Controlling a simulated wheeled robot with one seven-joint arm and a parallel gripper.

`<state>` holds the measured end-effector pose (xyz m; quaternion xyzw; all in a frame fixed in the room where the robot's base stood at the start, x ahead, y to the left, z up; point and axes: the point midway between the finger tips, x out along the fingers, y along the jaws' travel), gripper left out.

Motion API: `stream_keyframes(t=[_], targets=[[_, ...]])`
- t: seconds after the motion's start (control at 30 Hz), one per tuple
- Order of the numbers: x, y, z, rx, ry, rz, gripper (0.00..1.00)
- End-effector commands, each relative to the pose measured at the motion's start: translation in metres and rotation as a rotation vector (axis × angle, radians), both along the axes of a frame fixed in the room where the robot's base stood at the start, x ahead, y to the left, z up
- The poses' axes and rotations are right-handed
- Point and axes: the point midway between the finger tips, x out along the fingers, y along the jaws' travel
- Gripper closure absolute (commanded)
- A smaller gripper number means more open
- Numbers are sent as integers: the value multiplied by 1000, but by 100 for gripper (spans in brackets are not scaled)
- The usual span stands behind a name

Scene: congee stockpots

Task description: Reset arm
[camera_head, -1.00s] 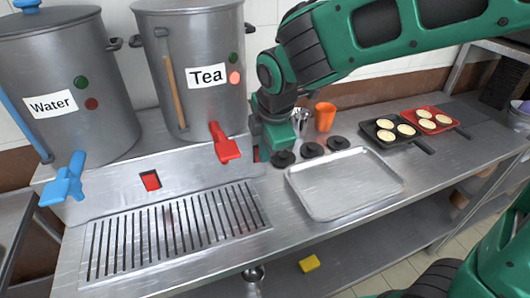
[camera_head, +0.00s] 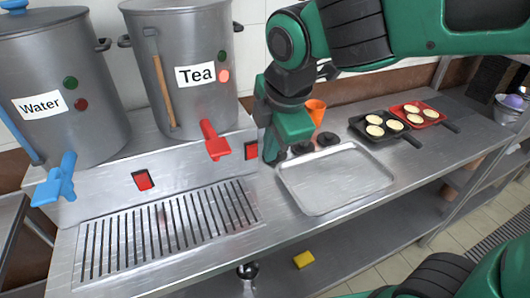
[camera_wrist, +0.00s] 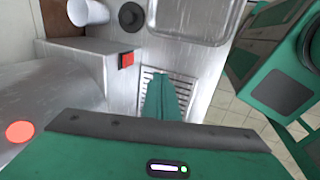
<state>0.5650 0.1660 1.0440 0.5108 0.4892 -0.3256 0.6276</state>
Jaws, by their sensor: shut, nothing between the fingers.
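My gripper (camera_head: 272,152) is shut and empty in the head view. It hangs between the Tea pot's red tap and the metal tray, beside the red switch at the right end of the raised base. In the wrist view its green fingers (camera_wrist: 163,98) are together, over the slotted drain grate (camera_wrist: 183,85). My green arm reaches in from the upper right of the head view.
The grey Tea pot (camera_head: 190,85) with its red tap (camera_head: 213,140) and the Water pot (camera_head: 60,95) with its blue tap (camera_head: 57,180) stand left. The tray (camera_head: 335,180) is empty. Black (camera_head: 380,127) and red (camera_head: 418,114) pans hold pale rounds. An orange cup (camera_head: 316,111) stands behind.

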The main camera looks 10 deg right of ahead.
Motion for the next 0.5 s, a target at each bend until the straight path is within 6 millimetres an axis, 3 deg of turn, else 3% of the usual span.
stream_keyframes(t=[0.17,0.5], targets=[[-7,-2,11,0,0,0,100],[-8,-2,12,0,1,0,100]])
